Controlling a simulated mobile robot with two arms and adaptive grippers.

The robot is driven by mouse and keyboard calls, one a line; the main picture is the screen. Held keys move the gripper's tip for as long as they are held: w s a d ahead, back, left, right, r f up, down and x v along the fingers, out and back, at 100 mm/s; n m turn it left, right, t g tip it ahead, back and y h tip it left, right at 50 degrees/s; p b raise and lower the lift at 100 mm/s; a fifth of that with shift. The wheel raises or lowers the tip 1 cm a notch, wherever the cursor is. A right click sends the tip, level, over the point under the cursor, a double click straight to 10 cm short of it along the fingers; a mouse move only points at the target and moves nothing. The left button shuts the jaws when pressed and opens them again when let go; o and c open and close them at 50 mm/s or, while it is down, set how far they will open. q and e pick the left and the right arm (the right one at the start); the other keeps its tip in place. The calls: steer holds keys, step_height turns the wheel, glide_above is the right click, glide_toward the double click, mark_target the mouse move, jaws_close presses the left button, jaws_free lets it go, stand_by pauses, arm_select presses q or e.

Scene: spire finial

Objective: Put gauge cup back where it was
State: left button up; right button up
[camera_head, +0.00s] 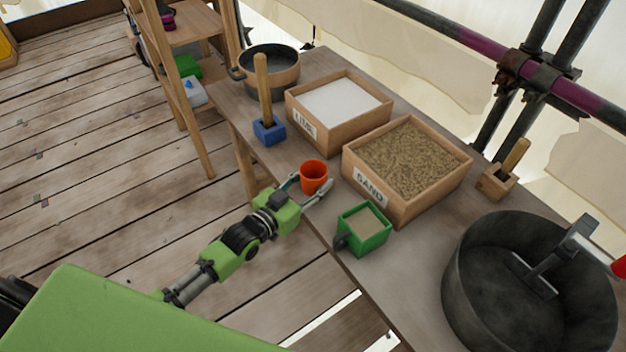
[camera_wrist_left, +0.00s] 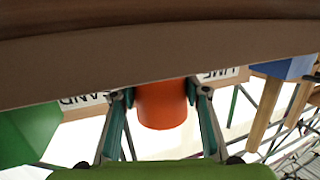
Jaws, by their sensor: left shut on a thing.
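The orange cup (camera_head: 313,178), which I take to be the gauge cup, is upright at the bench's front edge in the head view. My left gripper (camera_head: 308,187) is shut on it, one finger on each side. The wrist view looks upside down; there the cup (camera_wrist_left: 162,106) sits between the two fingers (camera_wrist_left: 160,93). Its lower part is hidden behind the bench edge there. I cannot tell whether it touches the bench. My right gripper is not in view.
On the bench (camera_head: 405,262) stand a green sand-filled box with a handle (camera_head: 364,232), a sand crate (camera_head: 383,194), a lime crate (camera_head: 322,132), a blue block with a wooden handle (camera_head: 268,131), a bucket (camera_head: 271,85) and a large dark tub (camera_head: 470,300). Bare bench lies left of the cup.

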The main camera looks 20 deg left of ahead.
arm_select(q)
steer(key=shift+f, duration=0.2)
steer(key=o, duration=1.1)
steer(key=shift+r, duration=0.1)
steer(key=shift+r, duration=0.15)
steer(key=v, duration=1.2)
